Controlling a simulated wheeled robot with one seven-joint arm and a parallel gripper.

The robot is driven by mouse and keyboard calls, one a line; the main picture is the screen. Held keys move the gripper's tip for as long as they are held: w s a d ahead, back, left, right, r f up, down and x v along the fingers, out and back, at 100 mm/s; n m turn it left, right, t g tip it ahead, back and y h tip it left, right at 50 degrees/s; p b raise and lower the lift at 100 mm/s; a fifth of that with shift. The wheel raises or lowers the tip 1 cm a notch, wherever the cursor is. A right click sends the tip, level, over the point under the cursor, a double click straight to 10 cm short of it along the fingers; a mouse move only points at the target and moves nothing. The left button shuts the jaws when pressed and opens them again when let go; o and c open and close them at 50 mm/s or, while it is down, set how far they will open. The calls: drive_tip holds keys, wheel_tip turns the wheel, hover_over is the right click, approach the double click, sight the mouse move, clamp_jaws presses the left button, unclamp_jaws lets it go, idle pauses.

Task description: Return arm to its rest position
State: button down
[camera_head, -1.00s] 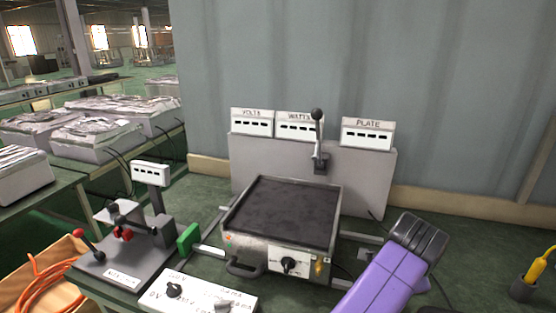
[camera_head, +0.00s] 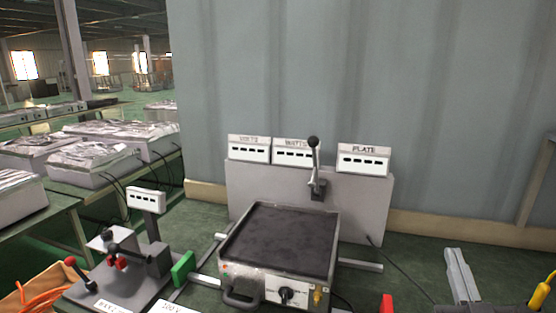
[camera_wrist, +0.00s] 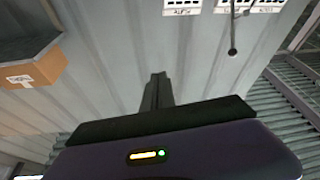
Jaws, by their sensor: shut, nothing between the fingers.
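My gripper (camera_wrist: 158,78) shows in the wrist view with its two dark fingers together and nothing between them. Its dark palm and purple housing fill the bottom of that view. In the head view, a grey pair of finger-like pieces at the lower right looks like my gripper, pointing up, to the right of the heating plate and apart from it. The rest of my arm is out of the head view. The heating plate (camera_head: 280,238), a dark square top on a metal box with a knob, stands on the bench.
Behind the plate stands a grey panel (camera_head: 375,210) with a black-knobbed lever (camera_head: 314,165) and labelled meters. A fixture with red knobs (camera_head: 115,262) and a green block (camera_head: 183,268) are at left. A red piece (camera_head: 387,303) and a yellow handle (camera_head: 541,293) are at lower right.

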drive_tip(key=s+a+f+g+y, duration=0.1)
drive_tip(key=s+f, duration=0.5)
drive_tip(key=s, duration=0.6)
drive_tip(key=s+a+f+g+y, duration=0.2)
drive_tip(key=s+a+f, duration=0.4)
drive_tip(key=s, duration=0.6)
drive_tip(key=s+a+f+g+y, duration=0.2)
drive_tip(key=s+f, duration=0.5)
drive_tip(key=s, duration=0.5)
drive_tip(key=shift+s+a+g, duration=0.2)
drive_tip(key=shift+a+g, duration=0.5)
drive_tip(key=shift+a, duration=0.5)
